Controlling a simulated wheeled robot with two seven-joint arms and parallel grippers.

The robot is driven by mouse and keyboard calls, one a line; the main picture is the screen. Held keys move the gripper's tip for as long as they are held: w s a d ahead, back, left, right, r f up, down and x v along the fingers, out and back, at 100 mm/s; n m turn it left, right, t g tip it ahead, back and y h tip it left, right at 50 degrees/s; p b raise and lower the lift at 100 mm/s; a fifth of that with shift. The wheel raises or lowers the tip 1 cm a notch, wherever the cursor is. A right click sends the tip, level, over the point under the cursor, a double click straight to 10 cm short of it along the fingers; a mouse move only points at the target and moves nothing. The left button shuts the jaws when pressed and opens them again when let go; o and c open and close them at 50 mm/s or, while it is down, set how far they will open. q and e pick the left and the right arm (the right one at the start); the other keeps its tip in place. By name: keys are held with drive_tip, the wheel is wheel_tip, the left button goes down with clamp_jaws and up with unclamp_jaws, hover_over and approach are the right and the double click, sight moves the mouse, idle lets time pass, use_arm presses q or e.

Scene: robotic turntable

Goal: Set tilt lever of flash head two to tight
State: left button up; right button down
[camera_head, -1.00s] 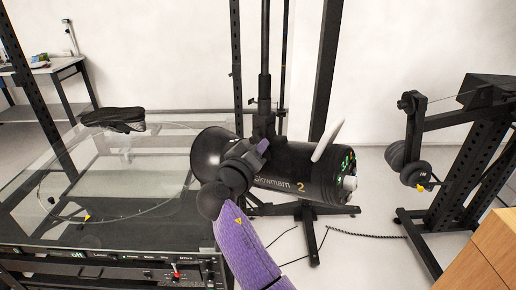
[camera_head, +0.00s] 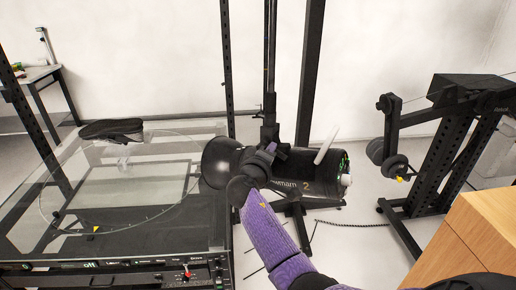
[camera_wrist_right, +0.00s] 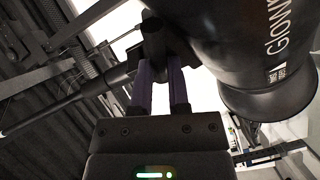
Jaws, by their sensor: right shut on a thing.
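Flash head two (camera_head: 305,172) is a black cylinder with an orange "2", a green display at its right end and a round black reflector at its left. It hangs on a black vertical stand pole. My right gripper (camera_head: 268,152) is at its near side, by the bracket where the head meets the pole. In the right wrist view its two purple fingers (camera_wrist_right: 161,78) are shut on a dark part at the bracket, which appears to be the tilt lever (camera_wrist_right: 158,42). The fingers and dark surroundings mostly hide the lever, so its angle cannot be told. My left gripper is not in view.
The glass turntable (camera_head: 60,200) with a black shoe-like item (camera_head: 111,130) is at the left, its control panel at the front. A second black stand (camera_head: 450,150) and a wooden cabinet (camera_head: 480,235) are at the right. Cables lie on the floor.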

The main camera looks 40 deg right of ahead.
drive_tip(key=n+p, duration=0.1)
drive_tip(key=r+n+p, duration=0.1)
drive_tip(key=n+p, duration=0.1)
drive_tip(key=shift+r+g, duration=0.2)
drive_tip(key=shift+g, duration=0.2)
drive_tip(key=n+p, duration=0.2)
drive_tip(key=shift+w+r+n+g, duration=0.1)
drive_tip(key=shift+r+n+g, duration=0.15)
drive_tip(key=shift+n+g, duration=0.05)
drive_tip(key=shift+r+n+p, duration=0.1)
drive_tip(key=shift+n+p, duration=0.35)
drive_tip(key=shift+n, duration=0.05)
drive_tip(key=shift+w+g, duration=0.1)
drive_tip(key=shift+g, duration=0.2)
drive_tip(key=c, duration=0.6)
unclamp_jaws()
drive_tip(key=shift+a, duration=0.1)
